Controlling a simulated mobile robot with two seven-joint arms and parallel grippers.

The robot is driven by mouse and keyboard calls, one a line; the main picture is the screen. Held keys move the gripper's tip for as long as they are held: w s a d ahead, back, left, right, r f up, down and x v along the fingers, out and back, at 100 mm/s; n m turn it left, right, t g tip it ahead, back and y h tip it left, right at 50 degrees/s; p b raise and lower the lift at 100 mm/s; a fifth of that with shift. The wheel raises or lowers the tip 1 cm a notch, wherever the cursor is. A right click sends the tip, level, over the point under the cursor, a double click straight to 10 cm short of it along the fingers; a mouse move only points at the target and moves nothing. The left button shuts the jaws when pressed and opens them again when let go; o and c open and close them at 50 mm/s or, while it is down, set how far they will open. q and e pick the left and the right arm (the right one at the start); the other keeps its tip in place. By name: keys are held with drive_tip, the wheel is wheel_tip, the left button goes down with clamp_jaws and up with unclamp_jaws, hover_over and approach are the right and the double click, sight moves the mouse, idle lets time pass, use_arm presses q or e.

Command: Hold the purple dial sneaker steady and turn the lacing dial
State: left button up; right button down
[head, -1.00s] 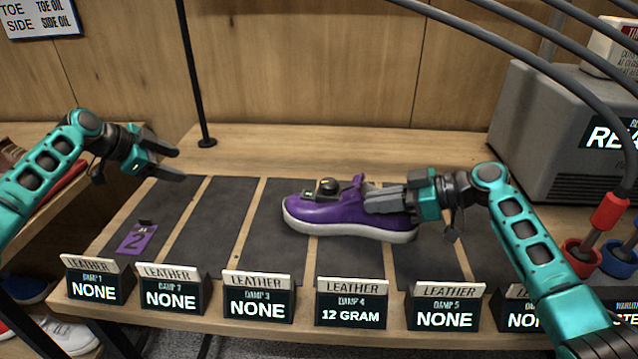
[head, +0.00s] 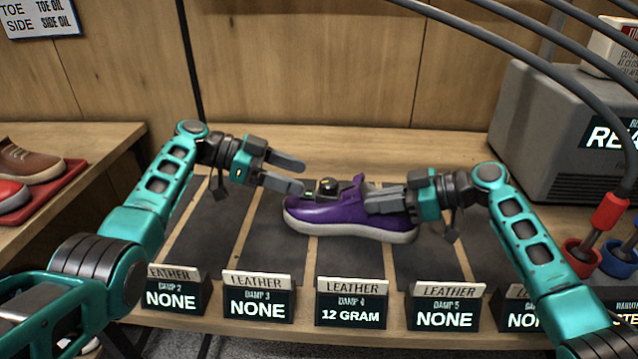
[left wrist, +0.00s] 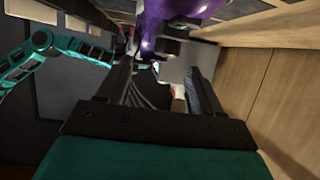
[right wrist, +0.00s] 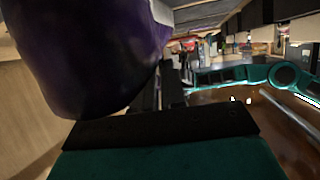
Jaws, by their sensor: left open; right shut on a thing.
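The purple sneaker (head: 335,214) with a white sole sits upright on the dark mats in the head view, toe to the left. Its black lacing dial (head: 327,187) is on top. My right gripper (head: 372,201) is shut on the sneaker's heel end from the right. In the right wrist view the sneaker (right wrist: 85,50) fills the upper left. My left gripper (head: 303,178) is open, just left of the dial and apart from it, fingers pointing right. In the left wrist view part of the sneaker (left wrist: 165,20) shows at the top, beyond the fingers.
Signs line the front edge; one (head: 351,303) reads 12 GRAM, and the ones beside it read NONE. A grey machine (head: 548,135) stands at the back right with hoses overhead. Shoes (head: 28,165) sit on a side shelf at left.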

sight(321, 186)
use_arm(q)
drive_tip(key=x, duration=0.6)
drive_tip(key=shift+f, duration=0.1)
drive_tip(key=shift+c, duration=0.2)
drive_tip(key=shift+s+f, duration=0.1)
drive_tip(key=shift+s, duration=0.05)
drive_tip(key=c, duration=1)
drive_tip(key=shift+d+f, duration=0.1)
drive_tip(key=shift+s+d+f+n, duration=0.1)
drive_tip(key=shift+f+n, duration=0.05)
drive_tip(key=shift+n, duration=0.15)
drive_tip(key=shift+c, duration=0.2)
drive_tip(key=o, duration=1.1)
drive_tip(key=shift+t, duration=0.3)
drive_tip(key=shift+a+r, duration=0.3)
drive_tip(key=v, duration=1.1)
drive_tip(key=shift+a+r, duration=0.25)
